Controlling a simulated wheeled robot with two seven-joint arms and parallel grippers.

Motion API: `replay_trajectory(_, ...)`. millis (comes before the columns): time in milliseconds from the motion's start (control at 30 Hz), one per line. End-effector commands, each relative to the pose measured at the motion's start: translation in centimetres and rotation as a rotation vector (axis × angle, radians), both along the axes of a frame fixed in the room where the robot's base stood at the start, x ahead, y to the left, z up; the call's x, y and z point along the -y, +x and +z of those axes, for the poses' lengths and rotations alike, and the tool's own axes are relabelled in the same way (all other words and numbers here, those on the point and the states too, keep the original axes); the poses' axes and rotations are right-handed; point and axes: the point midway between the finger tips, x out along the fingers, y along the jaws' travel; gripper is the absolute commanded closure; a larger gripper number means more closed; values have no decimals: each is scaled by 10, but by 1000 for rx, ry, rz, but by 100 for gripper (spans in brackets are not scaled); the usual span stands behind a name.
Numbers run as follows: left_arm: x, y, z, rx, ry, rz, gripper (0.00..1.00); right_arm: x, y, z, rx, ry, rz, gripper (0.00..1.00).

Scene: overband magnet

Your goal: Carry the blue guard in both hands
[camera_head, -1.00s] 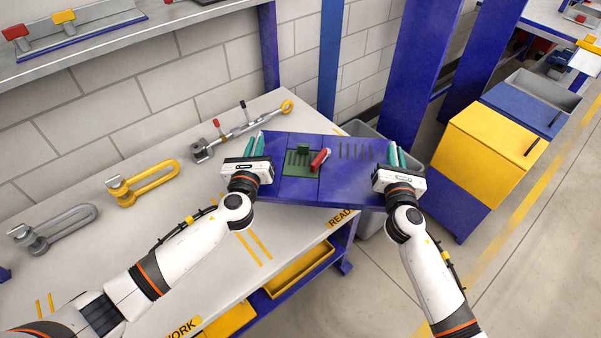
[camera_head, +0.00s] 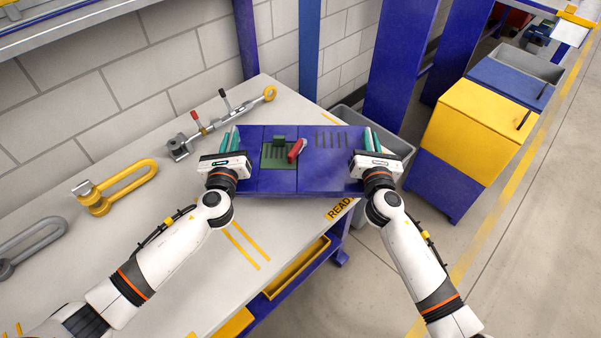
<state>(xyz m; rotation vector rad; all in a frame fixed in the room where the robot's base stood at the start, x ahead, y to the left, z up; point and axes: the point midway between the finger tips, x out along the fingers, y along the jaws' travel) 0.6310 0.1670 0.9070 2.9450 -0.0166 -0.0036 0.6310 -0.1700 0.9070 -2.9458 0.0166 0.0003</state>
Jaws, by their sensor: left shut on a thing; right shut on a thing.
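The blue guard (camera_head: 322,175) is a flat panel with slots, a green patch and a red handle (camera_head: 296,150) on its face. It is near the right end of the grey workbench, with its right part past the bench edge. My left gripper (camera_head: 231,144) is shut on its left end. My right gripper (camera_head: 371,143) is shut on its right end. The guard looks roughly level between them. I cannot tell how far it is above the bench top.
The grey workbench (camera_head: 150,235) bears a turnbuckle (camera_head: 220,124), a yellow shackle (camera_head: 118,188) and a grey shackle (camera_head: 32,243) at left. A grey bin (camera_head: 393,140) stands behind the guard. A yellow and blue cabinet (camera_head: 475,130) is at right. Blue posts (camera_head: 400,65) rise behind. Floor at right is clear.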

Motion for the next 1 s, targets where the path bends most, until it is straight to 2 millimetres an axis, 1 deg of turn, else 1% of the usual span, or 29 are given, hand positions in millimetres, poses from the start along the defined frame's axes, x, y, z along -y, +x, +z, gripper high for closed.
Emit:
replay_trajectory(267,0,0,-11,2,-4,2,100,0,0,-11,2,4,-2,100)
replay_trajectory(867,0,0,-51,2,-3,2,100,0,0,-51,2,4,-2,100)
replay_trajectory(900,0,0,-47,0,-3,3,80,0,0,-47,0,3,-2,80)
replay_trajectory(1000,0,0,-47,0,-2,2,65,0,0,-47,0,3,-2,65)
